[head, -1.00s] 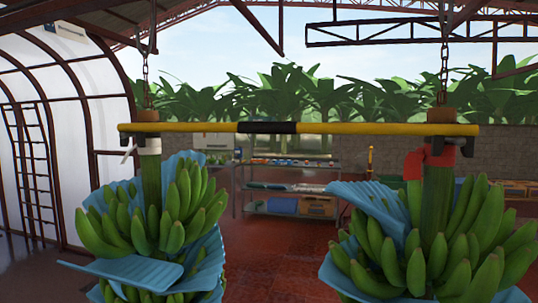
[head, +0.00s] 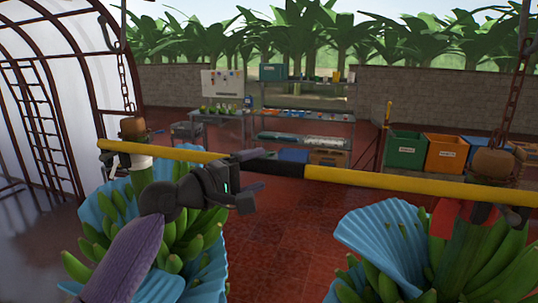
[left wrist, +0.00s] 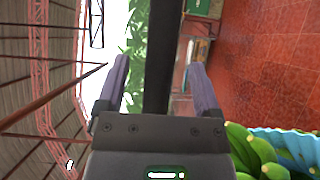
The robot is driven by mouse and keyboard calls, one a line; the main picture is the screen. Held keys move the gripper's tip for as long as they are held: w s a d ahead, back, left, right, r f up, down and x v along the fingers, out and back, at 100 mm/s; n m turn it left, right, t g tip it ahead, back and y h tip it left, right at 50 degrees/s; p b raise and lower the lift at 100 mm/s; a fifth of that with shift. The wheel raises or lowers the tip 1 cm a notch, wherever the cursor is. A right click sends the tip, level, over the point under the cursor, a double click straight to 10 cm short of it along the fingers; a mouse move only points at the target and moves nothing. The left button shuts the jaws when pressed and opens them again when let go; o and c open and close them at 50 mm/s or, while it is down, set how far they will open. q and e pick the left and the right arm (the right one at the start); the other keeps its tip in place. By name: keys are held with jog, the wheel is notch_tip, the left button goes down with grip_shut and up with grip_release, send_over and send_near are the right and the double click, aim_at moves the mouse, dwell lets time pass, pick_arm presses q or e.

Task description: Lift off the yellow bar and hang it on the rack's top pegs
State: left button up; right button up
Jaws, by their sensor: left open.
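The yellow bar (head: 385,180) with a black middle section (head: 285,168) spans the head view from left to right, by the wooden blocks (head: 132,128) and (head: 493,163) under the chains. My left gripper (head: 254,170) is at the black section, its fingers open on either side of it. In the left wrist view a dark strip (left wrist: 160,60), likely this section, runs between the two spread fingers (left wrist: 160,85), with gaps on both sides. I cannot tell a rack with top pegs for certain. My right gripper is not in view.
Green banana bunches with blue plastic sheets hang below both ends of the bar, left (head: 100,225) and right (head: 480,265). A shelf unit (head: 302,140), a side table (head: 217,115) and bins (head: 405,150) stand behind. The red floor (head: 290,240) between the bunches is clear.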

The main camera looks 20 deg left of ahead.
aim_at(264, 160)
pick_arm(q)
jog(key=x, duration=0.2)
jog(key=shift+w+d+r, duration=0.1)
jog(key=shift+w+d, duration=0.05)
jog(key=shift+w, duration=0.15)
jog(key=shift+d, duration=0.1)
jog(key=shift+c, duration=0.6)
grip_shut()
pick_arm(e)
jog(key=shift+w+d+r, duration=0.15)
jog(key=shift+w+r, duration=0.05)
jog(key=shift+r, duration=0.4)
pick_arm(q)
notch_tip(264, 160, up, 10)
jog(key=shift+f+b, duration=0.1)
jog(key=shift+b, duration=0.3)
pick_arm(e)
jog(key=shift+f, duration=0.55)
